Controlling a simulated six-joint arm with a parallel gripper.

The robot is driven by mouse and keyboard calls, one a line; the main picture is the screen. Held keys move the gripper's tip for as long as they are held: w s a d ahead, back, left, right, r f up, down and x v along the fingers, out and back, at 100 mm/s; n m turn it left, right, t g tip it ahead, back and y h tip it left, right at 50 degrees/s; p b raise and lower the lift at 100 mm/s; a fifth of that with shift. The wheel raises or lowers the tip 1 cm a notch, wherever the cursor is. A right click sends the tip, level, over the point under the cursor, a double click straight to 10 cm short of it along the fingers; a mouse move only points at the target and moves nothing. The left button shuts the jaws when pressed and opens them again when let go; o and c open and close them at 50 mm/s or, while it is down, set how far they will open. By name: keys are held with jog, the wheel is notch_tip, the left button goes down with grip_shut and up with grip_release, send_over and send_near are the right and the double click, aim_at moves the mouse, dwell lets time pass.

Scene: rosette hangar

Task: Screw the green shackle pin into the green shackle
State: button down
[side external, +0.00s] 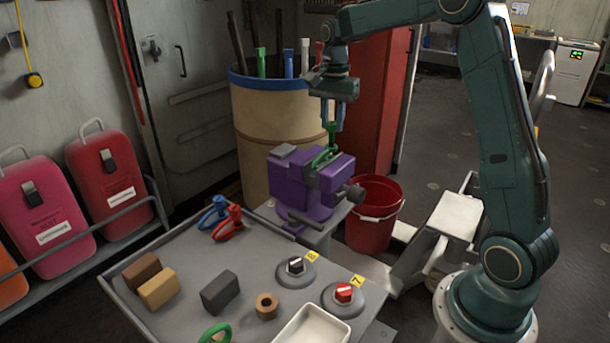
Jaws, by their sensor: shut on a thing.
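My gripper (333,124) points down above the purple vise (303,188), its fingers shut on the green shackle pin (332,134). The pin is held upright. The green shackle (322,158) sits at the top of the vise, between its jaws. The pin's lower end is right at the shackle. I cannot tell whether it is in the shackle's hole or just above it, as the contact is small and partly hidden.
The grey table holds a blue shackle (213,212), a red shackle (230,222), several blocks, two round knobs and a white tray (314,330). A green ring-like thing (214,333) is at the front edge. A tan barrel (266,135) and a red bucket (374,215) stand near the vise.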

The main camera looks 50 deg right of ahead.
jog(key=shift+f, duration=1.9)
dwell(4.1)
jog(key=m, duration=0.4)
jog(key=shift+m, duration=0.3)
jog(key=shift+f+m, duration=0.1)
jog(key=shift+m, duration=2.5)
